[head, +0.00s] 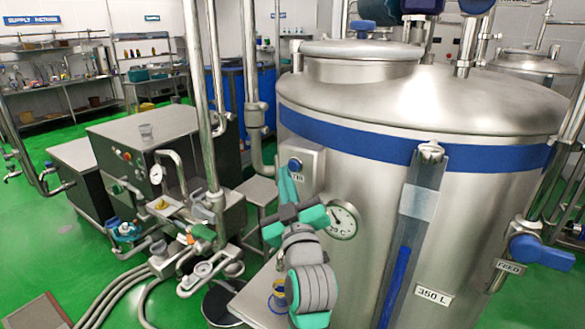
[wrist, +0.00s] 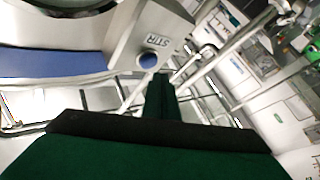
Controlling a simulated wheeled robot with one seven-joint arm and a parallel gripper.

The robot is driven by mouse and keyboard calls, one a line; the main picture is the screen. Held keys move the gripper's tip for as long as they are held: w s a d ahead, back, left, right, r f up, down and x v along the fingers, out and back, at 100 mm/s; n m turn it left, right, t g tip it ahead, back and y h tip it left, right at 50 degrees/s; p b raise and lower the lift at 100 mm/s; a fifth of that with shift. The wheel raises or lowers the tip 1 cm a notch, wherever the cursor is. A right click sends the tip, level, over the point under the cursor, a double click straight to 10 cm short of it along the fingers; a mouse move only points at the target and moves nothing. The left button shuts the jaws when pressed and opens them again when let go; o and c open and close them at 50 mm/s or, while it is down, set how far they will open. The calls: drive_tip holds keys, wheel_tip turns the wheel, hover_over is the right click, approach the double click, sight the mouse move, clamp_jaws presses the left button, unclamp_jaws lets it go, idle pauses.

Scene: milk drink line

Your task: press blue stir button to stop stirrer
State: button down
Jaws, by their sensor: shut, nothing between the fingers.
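The blue stir button (head: 295,164) sits on a small grey box (head: 308,172) on the side of the large steel tank (head: 430,95). In the wrist view the button (wrist: 148,60) is in full sight beside the STIR label. The shut fingers (wrist: 160,82) point toward it and end a little to its right. I cannot tell whether they touch it.
A dial gauge (head: 343,221) is on the tank just right of my wrist. A sight tube with blue liquid (head: 398,270) and a blue-handled FEED valve (head: 537,250) are farther right. Pipes (head: 215,100) and a pump assembly (head: 190,215) stand at left.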

drive_tip(key=s+a, duration=0.2)
drive_tip(key=s, duration=0.1)
drive_tip(key=s+a, duration=0.1)
drive_tip(key=shift+s+a, duration=0.25)
drive_tip(key=shift+s, duration=0.15)
idle(0.4)
drive_tip(key=shift+f, duration=0.1)
drive_tip(key=s+f+m+g+h, duration=0.1)
drive_tip(key=s+f, duration=0.4)
drive_tip(key=f, duration=0.5)
drive_tip(key=s+d+f+m+g, duration=0.15)
drive_tip(key=s+f, duration=0.35)
drive_tip(key=f, duration=0.5)
drive_tip(key=s+f+m+h, duration=0.15)
drive_tip(key=s+f, duration=0.25)
drive_tip(key=f, duration=0.7)
drive_tip(key=s+f+m+g, duration=0.1)
drive_tip(key=s+f, duration=0.2)
drive_tip(key=s, duration=0.7)
drive_tip(key=s+f+m+g, duration=0.1)
drive_tip(key=s+f, duration=0.3)
drive_tip(key=s, duration=0.6)
drive_tip(key=s+f+m+g, duration=0.1)
drive_tip(key=s+f, duration=0.2)
drive_tip(key=s, duration=0.8)
drive_tip(key=shift+a+f, duration=0.25)
drive_tip(key=shift+a, duration=0.1)
